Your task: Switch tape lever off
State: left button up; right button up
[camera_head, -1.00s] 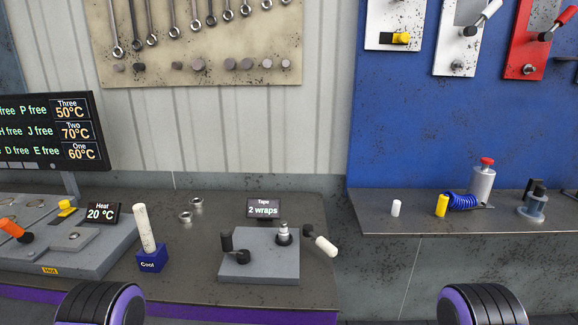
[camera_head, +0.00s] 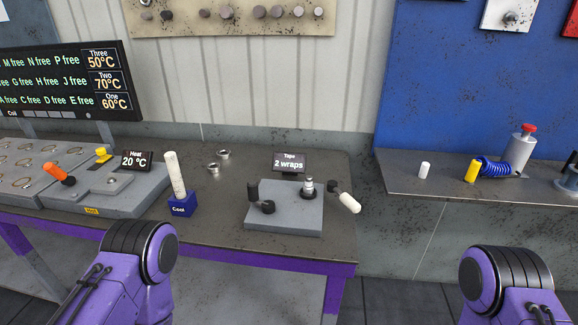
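The tape station is a grey block (camera_head: 275,222) on the bench, with a small display (camera_head: 289,163) behind it reading "Tape 2 wraps". A lever with a white handle (camera_head: 348,203) sticks out at the block's right side, its handle angled down to the right. A metal fitting (camera_head: 308,187) stands at the back right of the block. Purple and black links of my two arms show at the lower left and lower right. Neither gripper is in view.
A blue "Cool" block (camera_head: 182,206) holds a white rod left of the tape station. A heat station (camera_head: 95,190) with an orange-handled lever is further left. A grey shelf (camera_head: 425,187) at right holds several items.

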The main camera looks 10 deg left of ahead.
aim_at(345, 197)
jog(key=z, duration=0.05)
jog(key=k, duration=0.5)
jog(key=z, duration=1.25)
jog(key=i, duration=1.05)
jog(key=u, duration=2.3)
